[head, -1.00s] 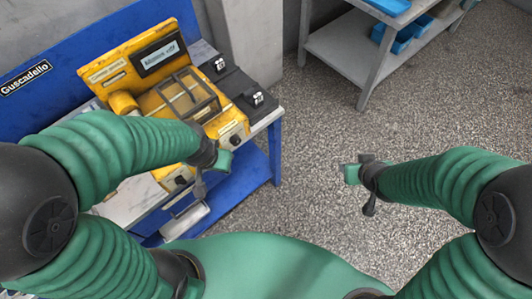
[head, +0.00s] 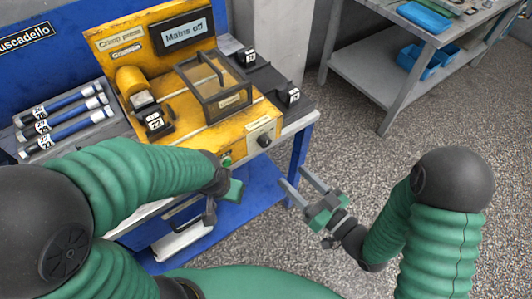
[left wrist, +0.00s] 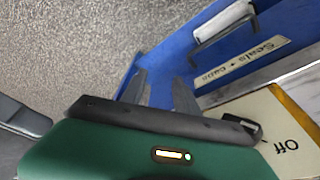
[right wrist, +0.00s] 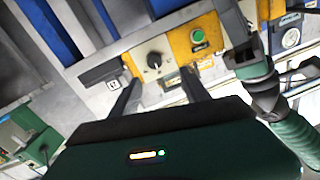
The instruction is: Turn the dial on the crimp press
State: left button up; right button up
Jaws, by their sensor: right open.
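The yellow crimp press (head: 140,75) stands on the blue bench, its sign reading "Mains off". Its dial (head: 264,140) is a black knob on a pale panel at the front right corner; it also shows in the right wrist view (right wrist: 154,60). My right gripper (head: 294,178) is open and empty, in front of and below the dial. In the right wrist view its fingers (right wrist: 160,90) point towards the dial, apart from it. My left gripper (left wrist: 160,80) has its fingers apart and empty, low in front of the bench; its fingers are hidden in the head view.
A green button (head: 227,160) sits left of the dial on the press front. Black blocks (head: 270,85) lie right of the press cover, and blue-banded tools (head: 65,120) lie on the left. A grey table (head: 370,75) with blue trays stands at the back right.

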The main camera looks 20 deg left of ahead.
aim_at(267, 144)
jog(key=b+x, duration=0.3)
jog(key=x, duration=0.1)
jog(key=b+x, duration=0.6)
jog(key=x, duration=0.1)
jog(key=shift+w+f, duration=0.15)
jog(key=shift+w, duration=0.4)
jog(key=shift+w+a, duration=0.2)
jog(key=shift+w+d+r, duration=0.15)
jog(key=shift+d+r, duration=0.05)
jog(key=shift+d, duration=0.35)
jog(key=shift+a+f, duration=0.1)
jog(key=shift+a, duration=0.4)
jog(key=c, duration=0.8)
pick_arm(q)
notch_tip(267, 144, down, 11)
jog(key=d, duration=0.1)
jog(key=shift+d, duration=0.25)
pick_arm(e)
jog(key=shift+d, duration=0.15)
grip_shut()
